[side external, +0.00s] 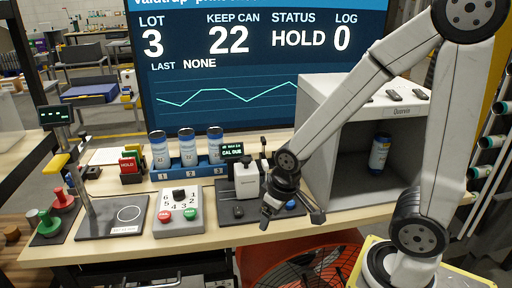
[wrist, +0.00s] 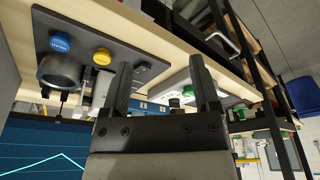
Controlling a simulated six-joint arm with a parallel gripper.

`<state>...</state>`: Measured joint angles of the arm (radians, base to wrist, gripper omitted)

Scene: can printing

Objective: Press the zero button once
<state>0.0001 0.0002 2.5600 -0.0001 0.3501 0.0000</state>
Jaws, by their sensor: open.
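A blue button (wrist: 61,42) with small lettering I cannot read for sure sits on a dark plate (wrist: 125,48) in the wrist view, beside a yellow button (wrist: 102,56). In the side view the blue button (side external: 291,205) shows just behind my gripper (side external: 292,218), partly hidden by it. My gripper is open and empty, fingers apart, over the right part of that plate. In the wrist view the two fingers (wrist: 162,88) point away from the blue button, which lies to their left. I see no contact with it.
A gauge (side external: 247,181) with a small "CAL DUE" display (side external: 232,151) stands left of my gripper. A grey cabinet (side external: 330,93) holding a can (side external: 380,153) is close on the right. A numbered button box (side external: 180,211) and a blue rack (side external: 189,175) with cans stand further left.

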